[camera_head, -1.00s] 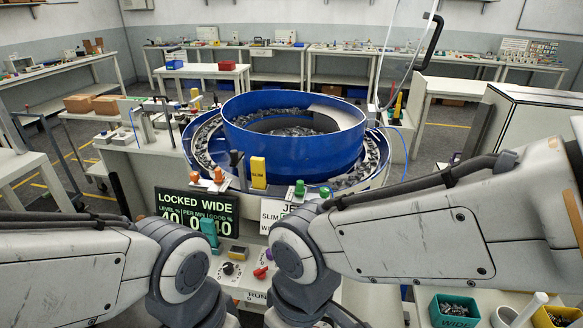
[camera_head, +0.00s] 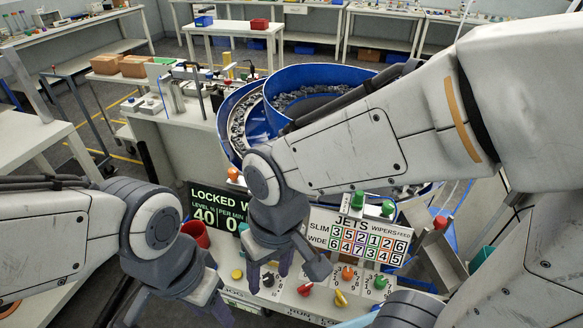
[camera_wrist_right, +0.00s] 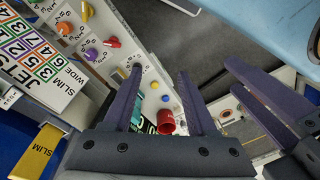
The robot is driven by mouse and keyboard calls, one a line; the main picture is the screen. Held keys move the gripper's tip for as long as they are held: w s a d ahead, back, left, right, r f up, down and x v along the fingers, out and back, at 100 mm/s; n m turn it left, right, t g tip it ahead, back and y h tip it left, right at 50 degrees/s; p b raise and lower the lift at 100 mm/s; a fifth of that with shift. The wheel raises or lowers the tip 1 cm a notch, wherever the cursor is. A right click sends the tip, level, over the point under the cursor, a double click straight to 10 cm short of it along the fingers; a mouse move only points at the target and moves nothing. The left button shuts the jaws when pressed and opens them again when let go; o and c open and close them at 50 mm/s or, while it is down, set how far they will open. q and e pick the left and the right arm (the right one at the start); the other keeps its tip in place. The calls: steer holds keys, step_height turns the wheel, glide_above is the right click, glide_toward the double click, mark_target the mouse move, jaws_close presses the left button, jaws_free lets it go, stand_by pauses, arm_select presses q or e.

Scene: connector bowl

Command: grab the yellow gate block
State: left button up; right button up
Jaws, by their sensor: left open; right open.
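The yellow gate block, labelled SLIM, shows at the lower left of the right wrist view (camera_wrist_right: 38,150), beside the blue bowl wall. In the head view it cannot be seen; my right arm covers that part of the bowl's front. My right gripper (camera_head: 269,270) points down over the control panel, open and empty. Its spread fingers (camera_wrist_right: 157,92) also show in the right wrist view, with the block outside them to the left. My left gripper (camera_head: 178,312) is open and empty at the lower left, and partly shows at the right of the right wrist view (camera_wrist_right: 275,105).
The blue feeder bowl (camera_head: 232,112) of dark parts stands behind my right arm. The JETS board (camera_head: 318,220) and knobbed panel (camera_head: 318,290) lie in front. A dark LOCKED display (camera_head: 205,212) and red cup (camera_head: 195,234) are left. My two grippers are close together.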

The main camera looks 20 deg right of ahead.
steer(key=w+d+r+m+p, duration=0.3)
steer(key=w+d+m, duration=0.2)
steer(key=m, duration=0.3)
steer(key=w+d+r+m+t+p, duration=0.1)
steer(key=w+d+r+m+p, duration=0.2)
steer(key=w+m, duration=0.4)
steer(key=w+d+r+m+y+p, duration=0.1)
steer(key=w+d+r+m+p, duration=0.3)
steer(key=m, duration=0.7)
steer(key=shift+w+d+p, duration=0.55)
steer(key=shift+w+d, duration=0.8)
steer(key=shift+d, duration=0.05)
steer(key=shift+w+d+r+m+t, duration=0.15)
steer(key=shift+w+m+t, duration=0.15)
steer(key=shift+m, duration=0.4)
steer(key=shift+w+m, duration=0.15)
steer(key=shift+m, duration=0.25)
steer(key=x, duration=0.4)
steer(key=shift+f+p, duration=0.3)
steer(key=x, duration=0.5)
steer(key=shift+s+f, duration=0.1)
steer(key=shift+s, duration=0.3)
steer(key=shift+w+f, duration=0.1)
steer(key=shift+f, duration=0.25)
arm_select(q)
step_height(320, 180, up, 14)
